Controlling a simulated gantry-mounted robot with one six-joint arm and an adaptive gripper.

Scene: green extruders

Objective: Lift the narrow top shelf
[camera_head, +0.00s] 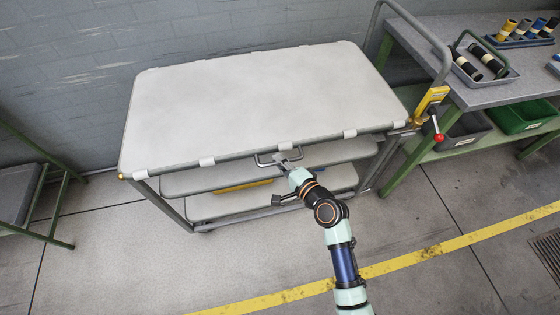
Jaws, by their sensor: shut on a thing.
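The top shelf (260,95) is a wide light-grey panel with a darker rim and white clips, on a grey metal cart. It looks about level, with its front edge towards me. A small metal loop handle (265,160) sits at the middle of its front edge. My gripper (285,157) is at this handle and shut on it, coming from the front right. The gripper's fingers are small in view and partly cover the handle's right part.
Two lower shelves (215,179) show beneath. A yellow bracket with a red-knobbed lever (438,137) stands at the cart's right. A workbench (480,90) with a tray and bins is at right. A dark table (18,190) is at left. Open floor lies in front.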

